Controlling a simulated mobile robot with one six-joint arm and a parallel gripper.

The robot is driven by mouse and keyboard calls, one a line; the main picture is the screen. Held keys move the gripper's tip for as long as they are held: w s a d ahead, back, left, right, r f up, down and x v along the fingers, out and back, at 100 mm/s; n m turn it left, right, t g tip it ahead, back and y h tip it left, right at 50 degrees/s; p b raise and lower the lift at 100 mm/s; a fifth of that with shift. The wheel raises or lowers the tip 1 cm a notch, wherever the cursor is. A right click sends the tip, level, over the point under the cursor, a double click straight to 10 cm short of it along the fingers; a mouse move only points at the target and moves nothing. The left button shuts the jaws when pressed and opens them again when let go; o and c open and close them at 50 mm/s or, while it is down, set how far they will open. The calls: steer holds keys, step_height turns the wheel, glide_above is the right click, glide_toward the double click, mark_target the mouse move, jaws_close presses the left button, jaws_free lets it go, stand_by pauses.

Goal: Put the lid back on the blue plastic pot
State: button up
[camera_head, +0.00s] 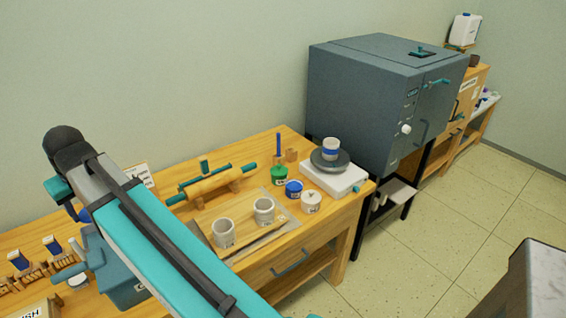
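A small blue pot (293,190) stands on the wooden table, between a green pot (279,176) and a white pot (311,202). Its top looks dark blue; I cannot tell at this size whether it is open or covered. I cannot make out a loose lid with certainty. My arm crosses the left and lower middle of the view, and my gripper is out of the picture. The arm hides part of the table.
A wooden board (244,232) holds two grey cups (223,233). A rolling pin (212,184) lies behind it. A white wheel (340,179) bears a blue-banded jar (331,147). A large grey kiln (375,100) stands right of the table (347,222). The floor at right is mostly clear.

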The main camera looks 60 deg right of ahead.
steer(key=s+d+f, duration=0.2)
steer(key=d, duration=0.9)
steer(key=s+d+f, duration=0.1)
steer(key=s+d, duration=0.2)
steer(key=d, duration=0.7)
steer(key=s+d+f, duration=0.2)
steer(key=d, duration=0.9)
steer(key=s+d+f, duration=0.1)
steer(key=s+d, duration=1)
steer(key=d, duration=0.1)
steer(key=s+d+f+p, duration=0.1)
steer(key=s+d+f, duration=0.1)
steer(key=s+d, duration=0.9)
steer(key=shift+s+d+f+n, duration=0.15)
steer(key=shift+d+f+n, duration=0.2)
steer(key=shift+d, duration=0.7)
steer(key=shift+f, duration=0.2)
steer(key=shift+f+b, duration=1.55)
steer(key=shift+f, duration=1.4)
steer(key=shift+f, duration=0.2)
